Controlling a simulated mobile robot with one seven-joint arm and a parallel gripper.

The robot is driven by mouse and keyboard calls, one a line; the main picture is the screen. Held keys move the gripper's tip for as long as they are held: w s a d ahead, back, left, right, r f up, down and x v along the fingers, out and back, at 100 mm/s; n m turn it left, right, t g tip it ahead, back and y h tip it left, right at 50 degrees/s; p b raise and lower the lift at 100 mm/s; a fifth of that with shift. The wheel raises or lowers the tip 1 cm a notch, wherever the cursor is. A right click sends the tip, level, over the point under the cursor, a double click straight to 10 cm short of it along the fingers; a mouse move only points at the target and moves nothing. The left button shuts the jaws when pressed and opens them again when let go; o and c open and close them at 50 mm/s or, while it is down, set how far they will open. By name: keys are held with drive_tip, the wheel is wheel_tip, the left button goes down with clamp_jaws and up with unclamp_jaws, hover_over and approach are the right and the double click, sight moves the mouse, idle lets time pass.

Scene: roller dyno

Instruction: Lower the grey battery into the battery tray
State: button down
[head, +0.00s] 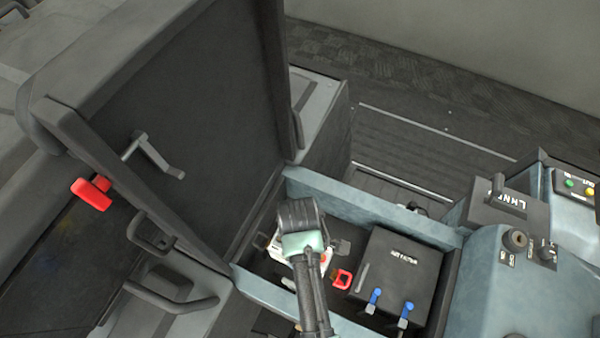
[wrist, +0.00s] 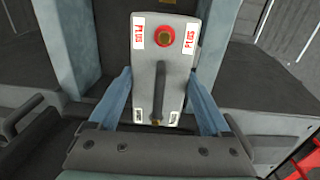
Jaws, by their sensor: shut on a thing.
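The grey battery (wrist: 161,72) fills the middle of the wrist view. It has a red-ringed terminal at its far end, two white labels reading PLUS, and a dark bar along its top. My gripper (wrist: 160,98) has a bluish finger on each side of it and is shut on it. In the head view, a pale part of the battery (head: 275,249) shows beside my gripper (head: 302,254), over the left part of the open bay (head: 375,213). My wrist hides most of the battery and the tray floor below. I cannot tell whether the battery touches the floor.
A black box (head: 400,265) with two blue levers (head: 374,297) stands right of my gripper in the bay. A red clamp-like piece (head: 342,279) lies between them. A raised dark lid (head: 190,110) with a latch handle rises at left. A control console (head: 520,270) stands at right.

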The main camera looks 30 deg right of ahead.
wheel_tip(320, 180, down, 4)
drive_tip(key=b, duration=0.3)
drive_tip(key=shift+w+f+b, duration=0.1)
drive_tip(key=shift+f+b, duration=0.05)
drive_tip(key=shift+b, duration=0.15)
wheel_tip(320, 180, down, 11)
drive_tip(key=b, duration=0.7)
drive_tip(key=shift+f, duration=0.15)
drive_tip(key=shift+d+p, duration=0.1)
drive_tip(key=shift+p, duration=0.25)
idle(0.4)
drive_tip(key=shift+f, duration=0.1)
idle(0.4)
drive_tip(key=shift+f, duration=0.3)
drive_tip(key=shift+f+b, duration=0.1)
drive_tip(key=shift+b, duration=0.2)
drive_tip(key=shift+f, duration=0.3)
drive_tip(key=shift+f, duration=0.1)
idle(0.5)
